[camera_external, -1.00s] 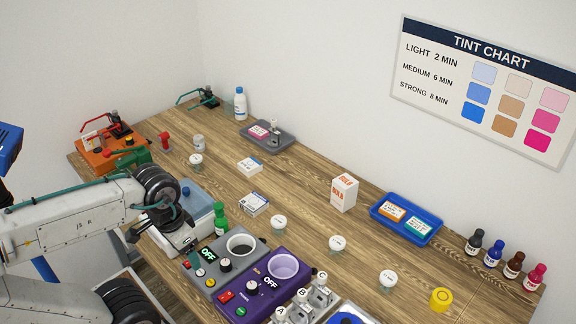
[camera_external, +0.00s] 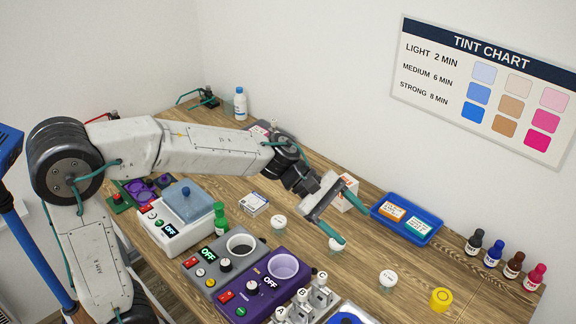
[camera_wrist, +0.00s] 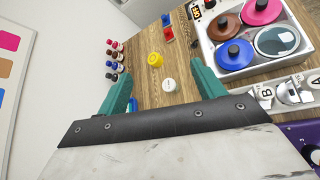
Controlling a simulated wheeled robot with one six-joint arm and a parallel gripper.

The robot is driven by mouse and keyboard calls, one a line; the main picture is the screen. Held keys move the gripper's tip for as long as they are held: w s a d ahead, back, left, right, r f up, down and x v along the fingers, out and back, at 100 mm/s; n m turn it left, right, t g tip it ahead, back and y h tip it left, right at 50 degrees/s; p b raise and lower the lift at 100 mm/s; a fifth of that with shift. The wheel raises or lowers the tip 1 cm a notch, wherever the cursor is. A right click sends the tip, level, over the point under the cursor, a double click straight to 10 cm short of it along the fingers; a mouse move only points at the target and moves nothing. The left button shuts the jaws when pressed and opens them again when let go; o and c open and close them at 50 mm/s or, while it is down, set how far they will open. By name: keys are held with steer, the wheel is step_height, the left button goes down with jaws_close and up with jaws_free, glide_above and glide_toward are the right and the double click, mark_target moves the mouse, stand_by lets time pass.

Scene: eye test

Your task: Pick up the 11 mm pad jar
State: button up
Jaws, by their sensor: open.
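Several small clear jars with white lids stand on the wooden table. One jar (camera_external: 278,223) is near the middle, one jar (camera_external: 337,246) is partly behind a finger of my gripper, and one jar (camera_external: 388,279) stands to the front right. The print on their lids is too small to read, so I cannot tell which is the 11 mm pad jar. My gripper (camera_external: 350,214) is open and empty above the table, near the second jar. In the wrist view a white-lidded jar (camera_wrist: 169,85) shows between the open fingers, beyond my gripper (camera_wrist: 163,70).
A blue tray (camera_external: 432,241) with small boxes lies right of my gripper. A purple heater (camera_external: 262,300) is in front.

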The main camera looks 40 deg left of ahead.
steer(key=w+d+f+n+t+h, duration=0.15)
steer(key=w+d+f+n, duration=0.25)
steer(key=w+n, duration=0.4)
steer(key=m, duration=0.1)
glide_toward(391, 284)
steer(key=shift+w+d+f+t, duration=0.15)
steer(key=shift+w+d+f, duration=0.2)
steer(key=shift+f, duration=0.2)
steer(key=shift+w+d+f+t, duration=0.1)
steer(key=shift+w+d+f, duration=0.15)
steer(key=shift+d+f, duration=0.25)
steer(key=shift+w+d+f+m, duration=0.2)
steer(key=shift+d+f, duration=0.1)
steer(key=shift+d, duration=0.2)
steer(key=shift+w+d+f+m, duration=0.1)
steer(key=shift+w+d+f, duration=0.15)
steer(key=shift+d, duration=0.3)
steer(key=x, duration=0.5)
steer(key=shift+w+d, duration=0.1)
steer(key=shift+w, duration=0.1)
steer(key=c, duration=1.1)
